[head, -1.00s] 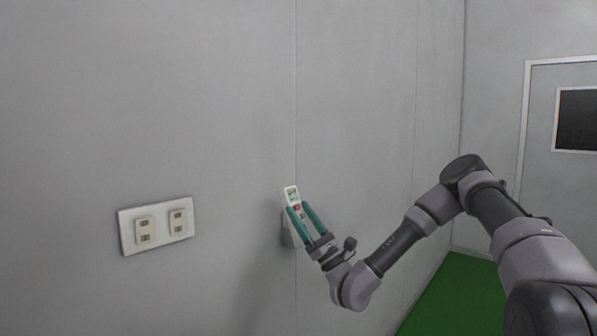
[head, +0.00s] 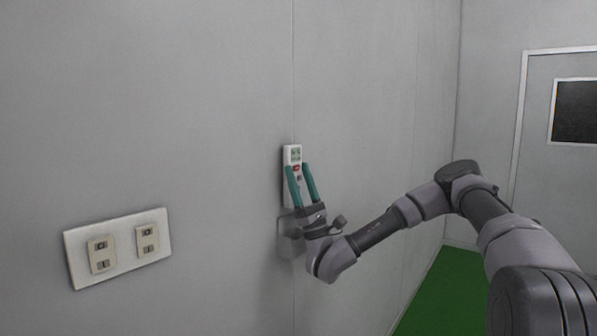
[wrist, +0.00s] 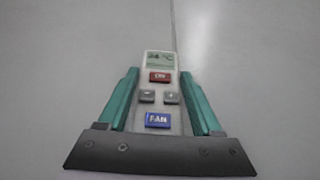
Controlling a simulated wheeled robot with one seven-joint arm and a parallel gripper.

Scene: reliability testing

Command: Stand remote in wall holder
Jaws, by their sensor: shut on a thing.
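The white remote (head: 292,154) stands nearly upright close to the wall, with a small screen at the top and a red button below it. In the wrist view, the remote (wrist: 159,62) faces me, with grey buttons and a blue FAN button. My gripper (head: 300,168) is shut on the remote, its green fingers along both sides. The pale wall holder (head: 284,225) is on the wall below the remote, partly hidden behind my gripper. Whether the remote's lower end touches the holder is hidden.
A white outlet plate (head: 118,247) with two sockets is on the wall to the left. The grey wall (head: 200,100) around the remote is bare. A door (head: 540,120) and green floor (head: 440,300) lie to the right.

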